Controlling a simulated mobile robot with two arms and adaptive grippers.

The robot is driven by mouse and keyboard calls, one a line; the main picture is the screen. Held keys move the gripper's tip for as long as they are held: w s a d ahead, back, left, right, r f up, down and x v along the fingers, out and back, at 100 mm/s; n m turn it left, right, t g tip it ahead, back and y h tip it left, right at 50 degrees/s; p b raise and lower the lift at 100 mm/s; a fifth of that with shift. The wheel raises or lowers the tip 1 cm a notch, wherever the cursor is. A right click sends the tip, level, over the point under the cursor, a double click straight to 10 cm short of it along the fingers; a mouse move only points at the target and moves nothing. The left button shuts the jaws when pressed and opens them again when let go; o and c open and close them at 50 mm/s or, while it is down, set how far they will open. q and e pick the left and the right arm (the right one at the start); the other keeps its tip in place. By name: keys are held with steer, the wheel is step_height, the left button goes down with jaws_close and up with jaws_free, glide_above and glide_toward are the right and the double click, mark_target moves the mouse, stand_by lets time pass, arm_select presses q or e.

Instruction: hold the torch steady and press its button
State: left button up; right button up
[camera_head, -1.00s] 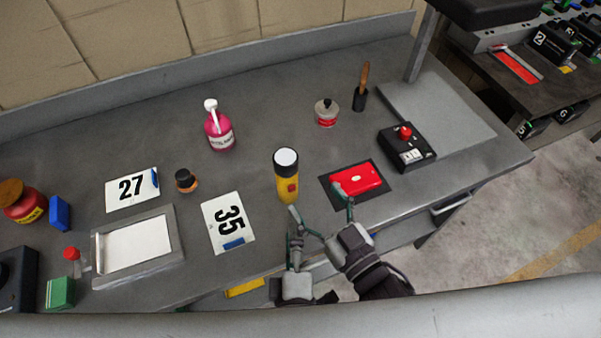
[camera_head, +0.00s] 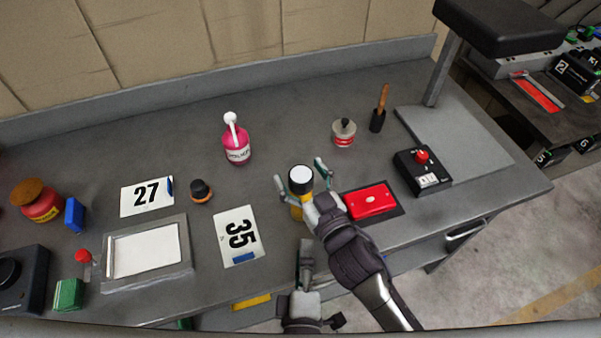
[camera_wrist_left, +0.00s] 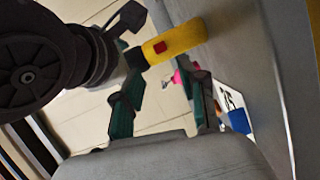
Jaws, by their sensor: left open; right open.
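The torch (camera_head: 300,178) stands upright near the bench's front edge, with a pale lens, black head and yellow body. Its red button is hidden in the head view but shows on the yellow body (camera_wrist_left: 178,42) in the left wrist view. My right gripper (camera_head: 300,172) is open, its fingers spread either side of the torch head. Its hand covers part of the body. My left gripper (camera_head: 304,250) is open and empty, low at the front edge, nearer me than the torch. In the left wrist view its fingers (camera_wrist_left: 163,75) point towards the torch, apart from it.
A red case (camera_head: 370,201) lies just right of the torch, with a black control box (camera_head: 422,172) beyond. A card marked 35 (camera_head: 238,237) lies to the left. A pink bottle (camera_head: 236,146) stands behind left. The bench behind the torch is clear.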

steer(key=shift+c, duration=0.2)
steer(key=c, duration=1.3)
arm_select(q)
jaws_close()
arm_select(e)
steer(key=shift+c, duration=0.7)
